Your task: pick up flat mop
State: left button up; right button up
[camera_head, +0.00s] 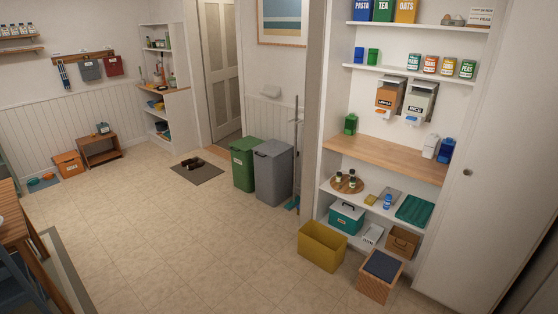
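What looks like the flat mop (292,207) stands upright in the narrow space between the grey bin and the white pantry cupboard's side wall. Its thin grey pole rises along the wall, and a teal head rests on the floor at the foot. The head is small in view and its exact outline is hard to tell. The grey bin (273,172) is just left of the pole. Neither of my grippers is in view.
A green bin (244,164) stands left of the grey one. A yellow tub (322,246) and a wooden stool with a dark top (381,275) stand before the pantry shelves. A dark doormat (197,172) lies by the door. The tiled floor (190,235) in the middle is clear.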

aim_at(294, 202)
jog(key=i+u, duration=0.15)
jog(key=i, duration=2.35)
